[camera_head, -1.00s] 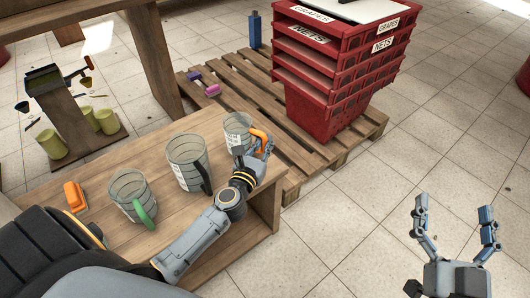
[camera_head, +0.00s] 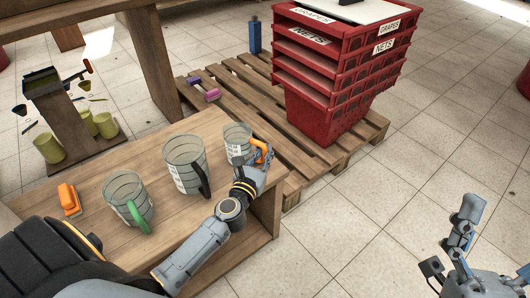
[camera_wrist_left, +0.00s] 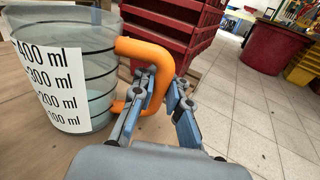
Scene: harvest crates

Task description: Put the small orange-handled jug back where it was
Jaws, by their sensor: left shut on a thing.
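The small orange-handled jug (camera_head: 236,143) stands at the far right end of the wooden table (camera_head: 110,248) in the head view. It is clear, with black rings and a white scale, and looks upright. In the left wrist view the jug (camera_wrist_left: 70,65) fills the left side, and its orange handle (camera_wrist_left: 150,55) passes between the fingers. My left gripper (camera_head: 258,160) is shut on that handle; it also shows in the left wrist view (camera_wrist_left: 160,105). Whether the jug's base touches the table is hard to tell. My right gripper (camera_head: 490,245) is empty with fingers apart at the lower right.
A black-handled jug (camera_head: 186,165) and a green-handled jug (camera_head: 128,200) stand to the left on the table. An orange object (camera_head: 68,199) lies at the left. Red crates (camera_head: 318,110) are stacked on a pallet (camera_head: 225,90) behind. Tiled floor is free at the right.

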